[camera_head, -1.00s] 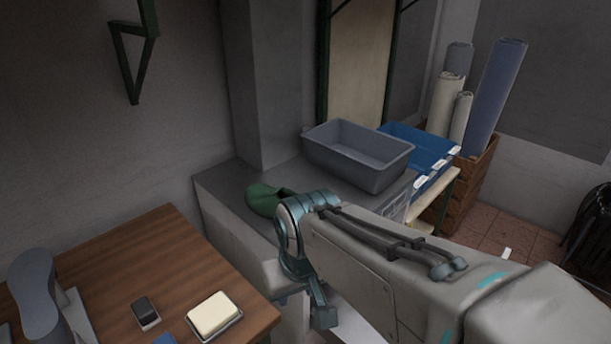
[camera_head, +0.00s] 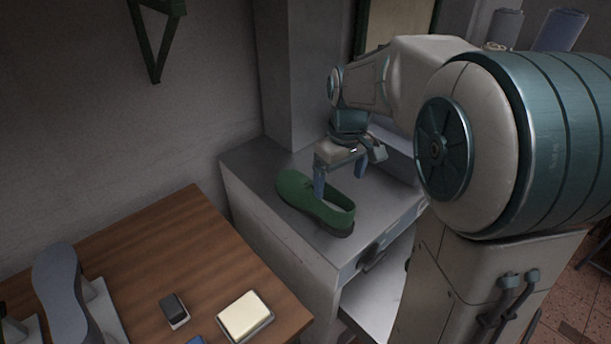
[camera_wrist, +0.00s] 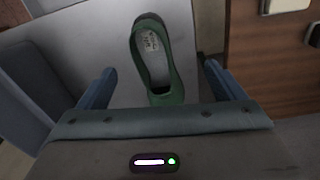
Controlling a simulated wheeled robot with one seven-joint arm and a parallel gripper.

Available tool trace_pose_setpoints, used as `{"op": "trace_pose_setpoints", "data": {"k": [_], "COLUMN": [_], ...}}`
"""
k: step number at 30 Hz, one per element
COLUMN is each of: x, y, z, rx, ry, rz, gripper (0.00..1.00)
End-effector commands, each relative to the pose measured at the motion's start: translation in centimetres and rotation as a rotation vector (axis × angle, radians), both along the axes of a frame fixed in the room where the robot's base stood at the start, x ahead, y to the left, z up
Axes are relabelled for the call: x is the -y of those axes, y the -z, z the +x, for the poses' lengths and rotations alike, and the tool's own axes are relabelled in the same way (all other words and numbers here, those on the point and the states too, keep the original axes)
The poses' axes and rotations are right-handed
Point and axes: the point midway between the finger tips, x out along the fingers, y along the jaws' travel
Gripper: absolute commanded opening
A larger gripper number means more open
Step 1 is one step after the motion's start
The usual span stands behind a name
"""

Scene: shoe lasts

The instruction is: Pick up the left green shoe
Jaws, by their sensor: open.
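A green shoe (camera_head: 317,204) lies on the grey cabinet top, its toe to the upper left and its open heel to the lower right. Only this one green shoe is in view. My gripper (camera_head: 340,182) is open above the shoe, fingers pointing down. In the wrist view the shoe (camera_wrist: 176,92) sits between the two blue fingers (camera_wrist: 158,85), with a gap on both sides. Its toe end is hidden behind the gripper body there. I cannot tell how far the fingertips are above the shoe.
The grey cabinet top (camera_head: 257,163) is clear around the shoe. A grey bin (camera_wrist: 28,95) stands beside it, mostly behind my arm in the head view. A wooden table (camera_head: 150,240) at left holds a grey shoe last (camera_head: 62,290), a dark block (camera_head: 173,308) and a cream block (camera_head: 245,314).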

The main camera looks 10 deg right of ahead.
Motion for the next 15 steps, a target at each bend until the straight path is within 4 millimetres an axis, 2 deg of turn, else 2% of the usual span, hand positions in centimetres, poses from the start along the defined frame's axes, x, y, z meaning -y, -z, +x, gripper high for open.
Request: {"op": "trace_pose_setpoints", "data": {"k": [1, 6, 11, 15], "x": [-0.2, -0.4, -0.5, -0.6], "y": [0.0, 0.4, 1.4, 3.9], "z": [1.3, 3.7, 4.3, 4.2], "rx": [-0.015, -0.042, -0.053, -0.055], "ry": [-0.032, -0.108, -0.132, -0.132], "rz": [-0.006, -0.017, -0.021, -0.021], "gripper": [0.89, 0.89, 0.89, 0.89]}}
